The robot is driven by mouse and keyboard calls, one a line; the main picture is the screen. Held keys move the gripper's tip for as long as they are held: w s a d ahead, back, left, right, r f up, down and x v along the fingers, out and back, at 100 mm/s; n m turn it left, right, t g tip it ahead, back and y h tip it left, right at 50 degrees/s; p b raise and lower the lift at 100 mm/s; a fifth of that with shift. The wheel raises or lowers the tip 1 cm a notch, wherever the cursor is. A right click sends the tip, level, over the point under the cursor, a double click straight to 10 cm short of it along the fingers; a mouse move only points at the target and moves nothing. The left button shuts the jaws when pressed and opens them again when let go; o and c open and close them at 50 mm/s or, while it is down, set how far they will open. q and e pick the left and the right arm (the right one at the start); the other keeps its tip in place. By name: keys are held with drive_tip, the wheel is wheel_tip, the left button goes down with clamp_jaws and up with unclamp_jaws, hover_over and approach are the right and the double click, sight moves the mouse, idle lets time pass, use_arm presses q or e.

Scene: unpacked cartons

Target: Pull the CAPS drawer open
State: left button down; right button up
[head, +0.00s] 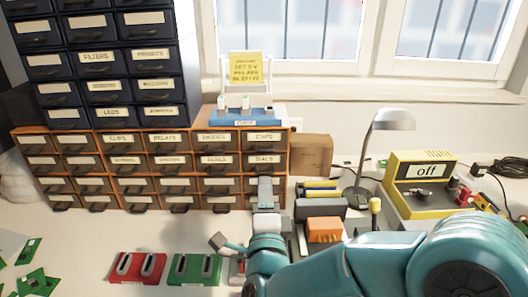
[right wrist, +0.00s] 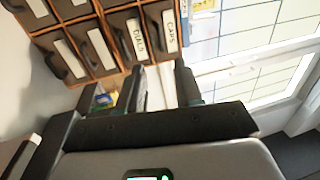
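The CAPS drawer (head: 264,136) is the top right drawer of the orange-framed cabinet in the head view. Its front looks level with its neighbours, so it appears shut. In the right wrist view the CAPS drawer (right wrist: 168,32) is tilted, with its white label readable, above the fingertips. My right gripper (head: 265,192) is in front of the cabinet's right column, lower than the CAPS drawer. In the wrist view the right gripper (right wrist: 160,85) has its fingers apart with nothing held between them, and they look clear of the drawer. My left gripper is out of view.
A blue tray (head: 245,117) and a yellow note (head: 246,68) stand on top of the cabinet. A cardboard box (head: 312,155) is right of it. A lamp (head: 392,120) and yellow power supply (head: 420,185) are farther right. Red (head: 137,267) and green (head: 194,269) holders lie in front.

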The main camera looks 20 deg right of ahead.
drive_tip(key=p+x, duration=0.1)
drive_tip(key=x, duration=1)
drive_tip(key=shift+w+d+r+p, duration=0.1)
drive_tip(key=shift+w+d+p, duration=0.05)
drive_tip(key=shift+w+p, duration=0.2)
clamp_jaws()
idle(0.7)
